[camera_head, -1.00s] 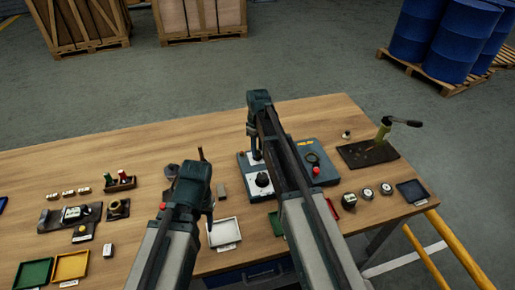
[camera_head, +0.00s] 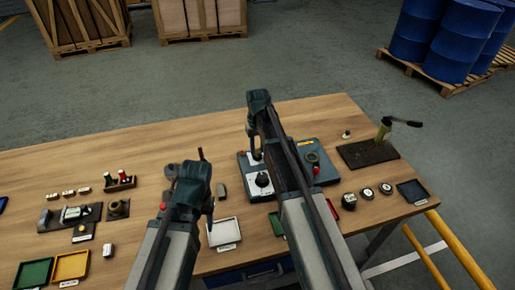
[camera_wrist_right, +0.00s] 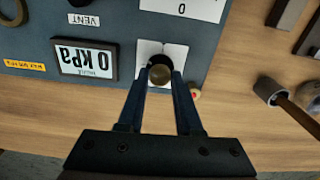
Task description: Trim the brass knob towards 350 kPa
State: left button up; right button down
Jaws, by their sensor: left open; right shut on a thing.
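The brass knob (camera_wrist_right: 160,75) sits on a white plate on the blue-grey panel (camera_wrist_right: 120,105) in the right wrist view. My right gripper (camera_wrist_right: 161,72) is shut on it, a fingertip on each side. A display (camera_wrist_right: 86,60) beside it reads "0 kPa", upside down in this view. In the head view my right gripper (camera_head: 255,155) is over the blue-grey unit (camera_head: 326,172), and I cannot make out the knob there. My left gripper (camera_head: 209,222) is open and empty, left of the white tray (camera_head: 224,233).
A white selector plate with a black knob (camera_head: 262,180) is on the unit near my right gripper. Small fittings (camera_head: 118,208) and trays (camera_head: 71,265) lie at the left.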

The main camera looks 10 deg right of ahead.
aim_at(257, 151)
jog(key=shift+m, duration=0.6)
jog(key=c, duration=0.6)
grip_release()
pick_arm(q)
jog(key=shift+r, duration=0.15)
pick_arm(e)
jog(key=shift+r, duration=0.15)
pick_arm(q)
notch_tip(257, 151, up, 14)
jog(key=p, duration=1.4)
jog(key=shift+f, duration=0.2)
pick_arm(e)
notch_tip(257, 151, up, 14)
jog(key=shift+f, duration=0.2)
pick_arm(q)
jog(key=shift+f, duration=0.1)
pick_arm(e)
jog(key=shift+s+f, duration=0.1)
